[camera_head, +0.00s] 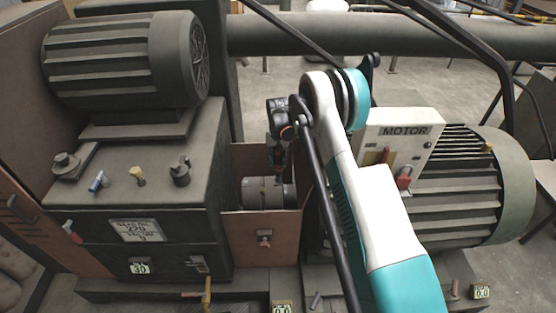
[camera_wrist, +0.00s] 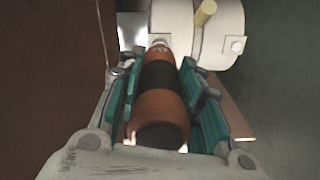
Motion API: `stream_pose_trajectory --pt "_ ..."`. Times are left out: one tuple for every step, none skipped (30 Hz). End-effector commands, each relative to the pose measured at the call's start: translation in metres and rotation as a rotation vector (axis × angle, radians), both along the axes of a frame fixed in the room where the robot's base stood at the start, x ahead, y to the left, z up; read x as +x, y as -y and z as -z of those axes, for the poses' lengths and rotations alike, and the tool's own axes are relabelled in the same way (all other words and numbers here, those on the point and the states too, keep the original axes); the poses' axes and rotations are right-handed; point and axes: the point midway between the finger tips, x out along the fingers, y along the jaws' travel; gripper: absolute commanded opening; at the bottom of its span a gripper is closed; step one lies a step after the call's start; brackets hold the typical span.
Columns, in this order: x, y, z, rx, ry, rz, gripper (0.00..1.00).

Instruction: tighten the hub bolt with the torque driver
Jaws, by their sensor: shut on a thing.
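The torque driver (camera_wrist: 163,95), orange with a black band, lies between the teal finger pads of my gripper (camera_wrist: 160,80) in the wrist view. My gripper is shut on it. Its far end points at the pale round hub (camera_wrist: 190,35); I cannot tell whether the tip touches. A small bolt head (camera_wrist: 237,45) shows on the hub's right side, and a tan peg (camera_wrist: 205,13) sticks out of it. In the head view my gripper (camera_head: 278,148) hangs above the dark coupling hub (camera_head: 262,193), and the driver is mostly hidden.
A gearbox (camera_head: 150,195) stands left of the hub, and a motor (camera_head: 460,190) with a MOTOR switch box (camera_head: 398,140) stands right. A brown guard panel (camera_head: 262,240) rises in front. Another motor (camera_head: 120,60) sits on the gearbox; a thick pipe (camera_head: 290,35) runs behind.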

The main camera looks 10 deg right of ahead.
Motion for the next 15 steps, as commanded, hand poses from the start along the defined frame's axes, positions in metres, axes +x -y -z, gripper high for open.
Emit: stream_pose_trajectory --pt "0.0001 0.0000 -0.0005 0.000 0.000 0.000 0.05" --pt "0.0001 0.0000 -0.0005 0.000 0.000 0.000 0.05" --pt "0.0000 0.0000 -0.0005 0.000 0.000 0.000 0.05" --pt "0.0000 0.0000 -0.0005 0.000 0.000 0.000 0.05" --pt "0.0000 0.0000 -0.0004 0.000 0.000 0.000 0.05" --pt "0.0000 0.0000 -0.0002 0.000 0.000 0.000 0.05" --pt "0.0000 0.0000 -0.0001 0.000 0.000 0.000 0.05" --pt "0.0000 0.0000 0.0002 0.000 0.000 0.000 0.05" --pt "0.0000 0.0000 0.0005 0.000 0.000 0.000 0.05" --pt "0.0000 -0.0001 0.0008 0.000 0.000 0.000 0.05" --pt "0.0000 0.0000 0.0011 0.000 0.000 0.000 0.05" --pt "0.0000 -0.0001 0.0016 0.000 0.000 0.000 0.05" --pt "0.0000 -0.0001 0.0019 0.000 0.000 0.000 0.05" --pt "0.0000 0.0000 0.0023 0.000 0.000 0.000 0.05" --pt "0.0000 0.0000 0.0027 0.000 0.000 0.000 0.05"
